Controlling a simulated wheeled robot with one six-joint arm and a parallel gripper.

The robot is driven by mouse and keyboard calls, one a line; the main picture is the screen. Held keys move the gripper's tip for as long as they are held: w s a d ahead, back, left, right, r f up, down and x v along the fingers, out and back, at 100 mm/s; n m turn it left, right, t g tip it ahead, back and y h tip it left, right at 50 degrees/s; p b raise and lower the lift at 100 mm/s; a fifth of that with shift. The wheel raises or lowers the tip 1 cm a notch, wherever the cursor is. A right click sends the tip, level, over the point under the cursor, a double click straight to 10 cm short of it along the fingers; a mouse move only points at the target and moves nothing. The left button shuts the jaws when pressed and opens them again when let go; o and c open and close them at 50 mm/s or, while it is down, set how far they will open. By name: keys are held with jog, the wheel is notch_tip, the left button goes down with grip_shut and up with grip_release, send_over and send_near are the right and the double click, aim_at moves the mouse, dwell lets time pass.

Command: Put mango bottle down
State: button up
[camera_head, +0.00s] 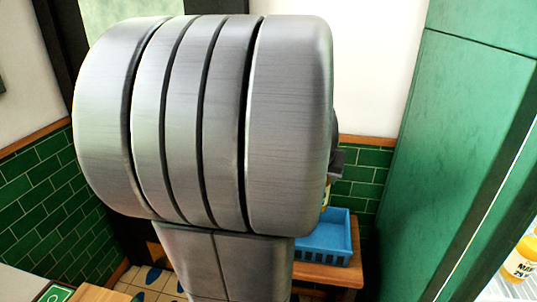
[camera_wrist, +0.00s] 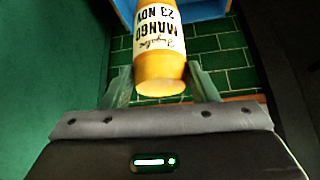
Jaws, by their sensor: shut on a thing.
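My gripper (camera_wrist: 162,85) is shut on the mango bottle (camera_wrist: 158,66), with one finger on each side. The bottle is yellow-orange with a white label reading "MANGO 23 NOV", upside down in the wrist view. In the head view my arm hides most of the gripper, and only a sliver of a yellowish thing (camera_head: 327,191) shows beside the arm, above a blue crate (camera_head: 326,243). Blue also shows at the top of the wrist view, beyond the bottle. I cannot tell whether the bottle touches anything below it.
The crate stands on a wooden table (camera_head: 331,274) by a green tiled wall (camera_head: 362,178). A green cabinet (camera_head: 445,120) stands on the right. Another mango bottle (camera_head: 521,262) sits on a white shelf at the right edge. My arm blocks the middle of the head view.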

jog(key=w+a+f+n+b, duration=0.1)
jog(key=w+a+f+b, duration=0.2)
jog(key=w+f+b, duration=1.05)
notch_tip(320, 180, down, 11)
jog(key=s, duration=0.1)
jog(key=shift+s+d+y+p, duration=0.2)
jog(key=shift+d+y+p, duration=0.1)
jog(key=shift+p, duration=0.1)
jog(key=shift+f, duration=0.15)
jog(key=o, duration=1.2)
jog(key=shift+a, duration=0.1)
jog(key=shift+o, duration=0.2)
jog(key=p+v, duration=0.2)
jog(key=v, duration=1)
jog(key=shift+s, duration=0.15)
